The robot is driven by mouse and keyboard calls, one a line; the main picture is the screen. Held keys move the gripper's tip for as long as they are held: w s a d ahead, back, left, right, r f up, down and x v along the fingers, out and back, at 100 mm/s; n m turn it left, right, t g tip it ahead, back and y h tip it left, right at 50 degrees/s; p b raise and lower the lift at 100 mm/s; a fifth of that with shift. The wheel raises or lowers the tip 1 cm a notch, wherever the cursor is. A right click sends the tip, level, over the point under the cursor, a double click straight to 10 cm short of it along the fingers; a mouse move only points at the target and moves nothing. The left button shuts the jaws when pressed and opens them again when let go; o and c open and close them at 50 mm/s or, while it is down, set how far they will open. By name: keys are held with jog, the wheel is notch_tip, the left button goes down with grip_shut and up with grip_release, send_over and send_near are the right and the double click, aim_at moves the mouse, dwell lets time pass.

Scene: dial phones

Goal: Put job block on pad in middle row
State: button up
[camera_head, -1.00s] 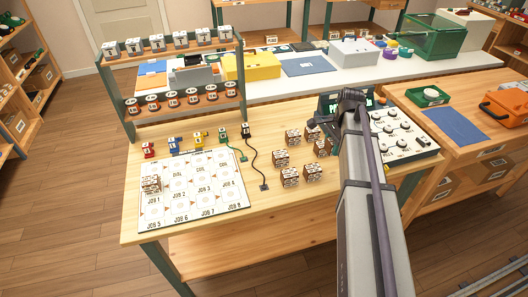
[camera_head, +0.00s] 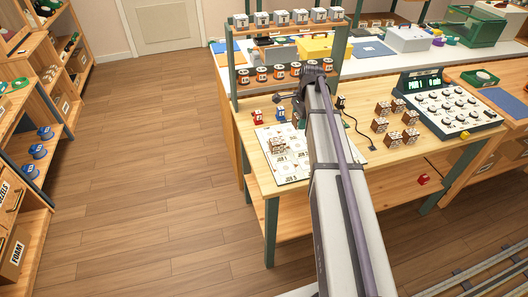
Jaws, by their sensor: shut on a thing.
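The white pad sheet (camera_head: 264,162) lies on the wooden table, with printed job pads in rows. A brown-and-white patterned block (camera_head: 277,146) stands on its left part. Several similar blocks (camera_head: 393,138) are grouped on the table to the right of my arm. My arm reaches across the table and covers the sheet's right side. Its wrist is near the front of the rack.
A rack (camera_head: 234,88) with white-topped and orange pieces stands behind the sheet. Small red (camera_head: 257,117) and blue (camera_head: 280,115) pieces stand between them. A control panel (camera_head: 455,107) with knobs and a lit display stands at the right. Open floor (camera_head: 150,180) lies to the left.

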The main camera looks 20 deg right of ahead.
jog(key=shift+w+a, duration=0.1)
jog(key=shift+a, duration=0.2)
jog(key=b, duration=0.7)
send_over(296, 146)
jog(key=f, duration=0.6)
jog(key=shift+d+f, duration=0.3)
jog(key=shift+f, duration=0.1)
notch_tip(296, 146, down, 4)
jog(key=b, duration=0.3)
jog(key=shift+r, duration=0.1)
jog(key=shift+a+r, duration=0.1)
jog(key=shift+r, duration=0.15)
jog(key=shift+f, duration=0.1)
jog(key=o, duration=0.5)
jog(key=shift+f, duration=0.1)
jog(key=shift+c, duration=0.2)
jog(key=o, duration=0.5)
